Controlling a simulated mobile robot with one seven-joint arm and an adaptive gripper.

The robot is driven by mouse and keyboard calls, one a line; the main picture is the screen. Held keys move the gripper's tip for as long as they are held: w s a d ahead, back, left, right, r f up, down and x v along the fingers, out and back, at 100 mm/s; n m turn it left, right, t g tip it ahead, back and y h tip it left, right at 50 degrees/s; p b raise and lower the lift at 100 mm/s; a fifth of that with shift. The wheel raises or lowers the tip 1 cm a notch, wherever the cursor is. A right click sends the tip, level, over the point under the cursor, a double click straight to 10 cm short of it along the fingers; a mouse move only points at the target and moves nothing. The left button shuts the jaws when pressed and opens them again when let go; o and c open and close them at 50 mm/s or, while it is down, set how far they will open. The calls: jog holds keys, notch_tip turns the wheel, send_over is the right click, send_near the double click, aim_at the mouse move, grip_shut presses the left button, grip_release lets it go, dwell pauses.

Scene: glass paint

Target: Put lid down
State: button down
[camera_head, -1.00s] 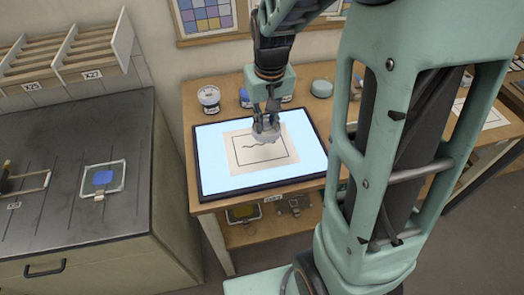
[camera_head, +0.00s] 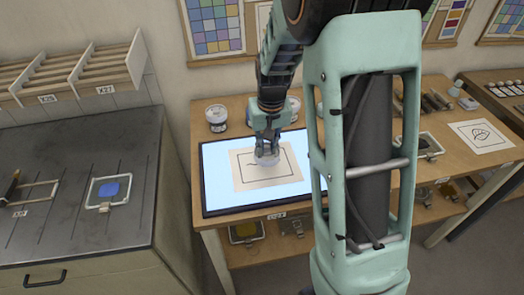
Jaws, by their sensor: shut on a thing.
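My gripper (camera_head: 267,146) points down over the lit panel (camera_head: 222,198) on the wooden table. It is shut on a pale grey round lid (camera_head: 267,160). The lid is just above or on the beige sheet (camera_head: 250,180), which carries a drawn black frame; I cannot tell whether they touch. Part of the drawing is hidden by the lid and gripper. A jar (camera_head: 217,118) with a white top stands behind the panel at the left. My arm hides the right part of the panel.
A dark bench (camera_head: 75,220) at the left holds a framed blue piece (camera_head: 110,191). Right of my arm, the wooden table (camera_head: 455,155) carries a leaf drawing (camera_head: 480,136), a small framed piece (camera_head: 425,146) and several tools. Bare wood lies along the panel's back edge.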

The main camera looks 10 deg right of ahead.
aim_at(265, 147)
jog(key=w+f+b, duration=0.1)
jog(key=w+f, duration=0.1)
jog(key=f, duration=0.1)
jog(key=shift+w, duration=0.2)
jog(key=shift+w+f+b, duration=0.15)
jog(key=shift+f+b, duration=0.4)
jog(key=shift+f, duration=0.35)
jog(key=shift+w+f+b, duration=0.1)
jog(key=shift+f+b, duration=0.4)
jog(key=shift+f, duration=0.35)
jog(key=shift+f, duration=0.2)
jog(key=c, duration=1.8)
grip_release()
jog(key=shift+r, duration=0.1)
jog(key=shift+r, duration=0.55)
jog(key=r, duration=0.3)
jog(key=s+r, duration=0.1)
jog(key=r, duration=0.3)
jog(key=s+r, duration=0.1)
jog(key=r, duration=0.3)
jog(key=shift+o, duration=0.4)
